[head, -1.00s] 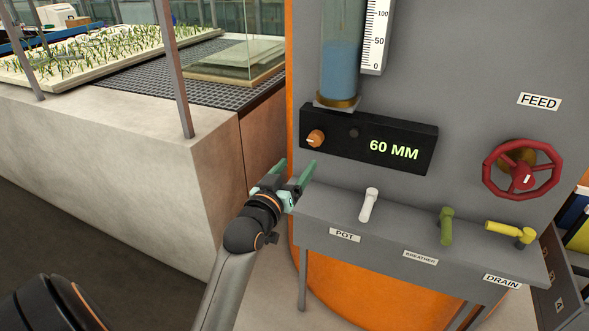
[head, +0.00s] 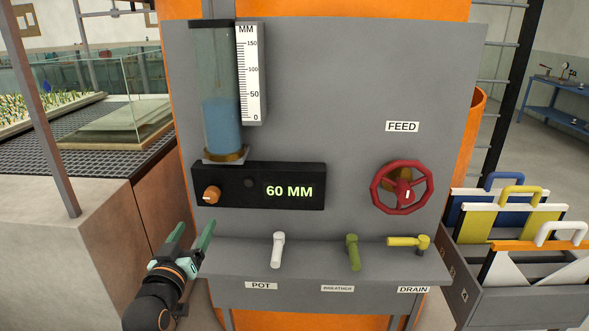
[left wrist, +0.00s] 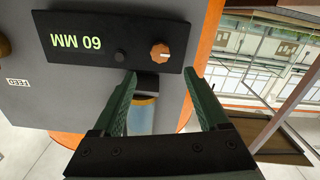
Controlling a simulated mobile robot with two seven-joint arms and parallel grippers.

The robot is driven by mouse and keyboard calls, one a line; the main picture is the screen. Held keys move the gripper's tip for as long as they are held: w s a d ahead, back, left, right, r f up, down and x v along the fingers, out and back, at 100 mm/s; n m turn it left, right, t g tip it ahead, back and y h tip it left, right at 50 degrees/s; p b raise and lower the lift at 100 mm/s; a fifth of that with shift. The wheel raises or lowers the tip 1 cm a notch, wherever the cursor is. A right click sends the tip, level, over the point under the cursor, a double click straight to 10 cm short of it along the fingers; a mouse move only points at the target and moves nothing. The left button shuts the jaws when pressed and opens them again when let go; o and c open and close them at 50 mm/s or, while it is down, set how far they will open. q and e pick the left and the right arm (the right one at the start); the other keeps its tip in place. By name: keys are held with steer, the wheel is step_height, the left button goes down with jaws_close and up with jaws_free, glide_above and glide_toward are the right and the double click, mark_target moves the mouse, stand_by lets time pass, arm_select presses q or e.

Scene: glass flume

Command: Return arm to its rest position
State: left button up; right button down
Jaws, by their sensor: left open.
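My left gripper (head: 190,240) is open and empty in the head view. It is at the lower left, beside the left end of the grey panel's shelf (head: 320,262). In the left wrist view its two green fingers (left wrist: 165,100) stand apart with nothing between them. Beyond them the grey panel shows, with the black display box (left wrist: 100,42) and orange knob (left wrist: 160,53). I cannot tell whether the gripper touches the shelf or panel. My right gripper is not in view.
The panel carries a red FEED wheel (head: 402,187), a white POT lever (head: 278,249), a green BREATHER lever (head: 353,252) and a yellow DRAIN lever (head: 408,242). The display reads 60 MM. A concrete flume block (head: 60,240) stands left. A rack with coloured boards (head: 520,290) stands right.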

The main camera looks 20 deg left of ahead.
arm_select(q)
steer(key=s+d+f+m+g+h, duration=0.1)
steer(key=s+d+f+m, duration=0.2)
steer(key=f, duration=0.4)
steer(key=s+d+f+g+h, duration=0.2)
steer(key=d+f, duration=0.2)
steer(key=f, duration=0.3)
steer(key=s+d+f+m+g+h, duration=0.1)
steer(key=s+d+f+m, duration=0.2)
steer(key=f, duration=0.4)
steer(key=s+d+f+g+h, duration=0.1)
steer(key=s+d+f+g, duration=0.1)
steer(key=s+d+f, duration=0.2)
steer(key=s+d+f+m+g+h, duration=0.1)
steer(key=s+d+f+g, duration=0.1)
steer(key=s+d+f, duration=0.3)
steer(key=s+f, duration=0.3)
steer(key=s, duration=0.3)
steer(key=shift+d+f+h, duration=0.15)
steer(key=shift+f+h, duration=0.05)
steer(key=shift+h, duration=0.2)
